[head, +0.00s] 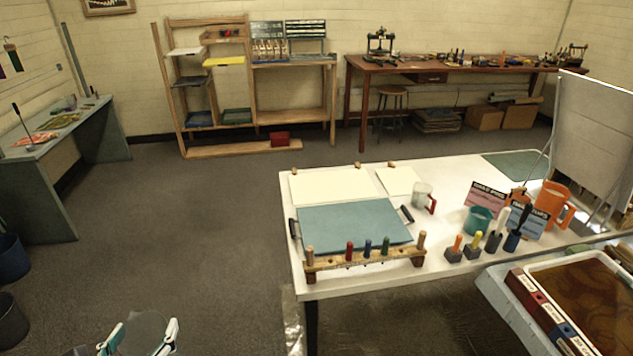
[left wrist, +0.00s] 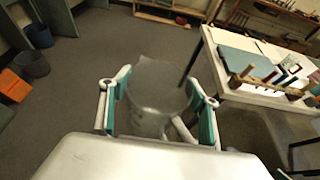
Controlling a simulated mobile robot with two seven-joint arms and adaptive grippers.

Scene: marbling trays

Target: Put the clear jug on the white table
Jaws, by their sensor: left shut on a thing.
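The clear jug (left wrist: 150,110) is held between the teal-lined fingers of my left gripper (left wrist: 158,102) in the left wrist view, with its handle at the lower right. The jug (head: 143,335) also shows at the bottom left of the head view, cut off by the frame edge, with my left gripper (head: 138,340) around it. It is above the floor, apart from the white table (head: 445,230), which stands to its right. The white table also shows at the upper right in the left wrist view (left wrist: 225,92). My right gripper is in neither view.
A small stretch of tabletop between board and holders is bare. Open floor (head: 200,230) lies left of it.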

